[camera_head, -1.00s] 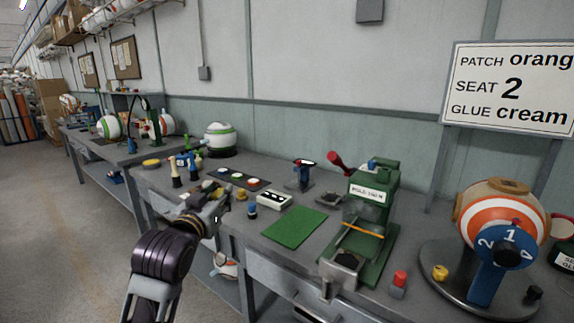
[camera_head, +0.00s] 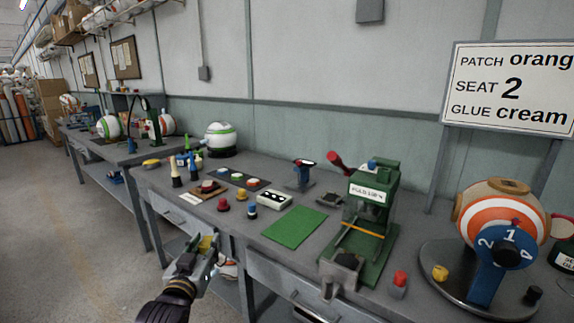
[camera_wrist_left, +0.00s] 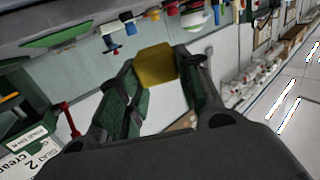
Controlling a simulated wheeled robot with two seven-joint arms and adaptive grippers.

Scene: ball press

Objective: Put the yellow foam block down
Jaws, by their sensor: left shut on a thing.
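My left gripper (camera_head: 205,251) is in front of the bench's front edge, at the lower left of the head view. It is shut on the yellow foam block (camera_head: 208,243), of which only a small part shows there. In the left wrist view the block (camera_wrist_left: 156,66) sits between the fingertips of the left gripper (camera_wrist_left: 158,75), clear of the bench top. My right gripper is not in view.
The grey bench (camera_head: 252,227) carries a green mat (camera_head: 294,228), a green press (camera_head: 370,210), a white block with dark holes (camera_head: 274,200) and several small coloured pieces. An orange-and-white ball (camera_head: 500,218) stands at the right. A drawer (camera_head: 268,270) is below the bench top.

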